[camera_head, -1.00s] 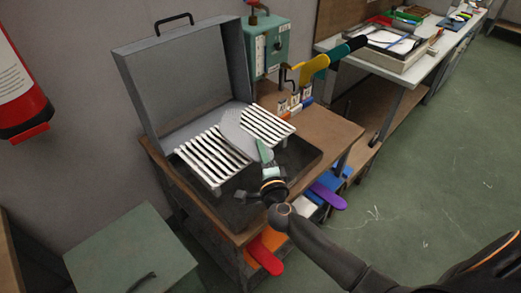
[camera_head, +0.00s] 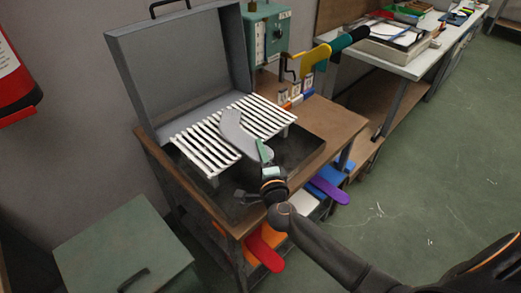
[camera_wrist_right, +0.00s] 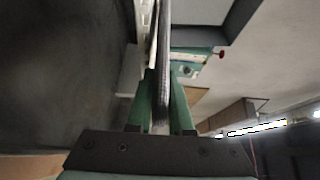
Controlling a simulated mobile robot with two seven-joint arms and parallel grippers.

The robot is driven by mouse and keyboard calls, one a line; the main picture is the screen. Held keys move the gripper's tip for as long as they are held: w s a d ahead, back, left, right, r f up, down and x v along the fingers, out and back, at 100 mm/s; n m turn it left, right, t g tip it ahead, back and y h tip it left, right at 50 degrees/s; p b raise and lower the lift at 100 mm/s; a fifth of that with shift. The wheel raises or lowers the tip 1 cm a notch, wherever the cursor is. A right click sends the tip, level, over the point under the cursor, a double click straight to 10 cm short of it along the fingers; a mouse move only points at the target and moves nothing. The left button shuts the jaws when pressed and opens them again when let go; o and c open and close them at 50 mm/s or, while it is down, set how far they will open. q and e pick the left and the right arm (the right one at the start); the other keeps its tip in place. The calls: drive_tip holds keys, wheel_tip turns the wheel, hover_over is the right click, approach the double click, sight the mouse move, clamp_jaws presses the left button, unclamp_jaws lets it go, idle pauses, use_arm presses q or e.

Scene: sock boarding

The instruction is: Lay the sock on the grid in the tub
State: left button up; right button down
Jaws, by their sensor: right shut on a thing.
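The grey sock (camera_head: 236,132) is a flat, bent shape over the middle of the white slatted grid (camera_head: 192,136). I cannot tell whether it touches the slats. The grid sits in the dark tub (camera_head: 296,150) with a raised grey lid (camera_head: 180,62). My right gripper (camera_head: 262,149) is at the front edge of the grid, shut on the near end of the sock. In the right wrist view the sock (camera_wrist_right: 164,60) stands edge-on between the green fingers (camera_wrist_right: 162,118). The sock hides part of the grid. My left gripper is not in view.
A green control box (camera_head: 267,35) stands behind the tub. A yellow, teal and black piece (camera_head: 325,55) sticks out at the right. Coloured pieces, including a purple one (camera_head: 330,191), project from the shelf below. A green cabinet (camera_head: 122,250) stands front left.

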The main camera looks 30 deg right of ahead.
drive_tip(key=shift+r, duration=0.1)
drive_tip(key=shift+c, duration=2)
unclamp_jaws()
drive_tip(key=shift+f, duration=0.3)
drive_tip(key=shift+f+b, duration=0.35)
drive_tip(key=shift+p+v, duration=0.55)
drive_tip(key=shift+v, duration=1)
drive_tip(key=shift+p+v, duration=0.5)
drive_tip(key=shift+v, duration=2)
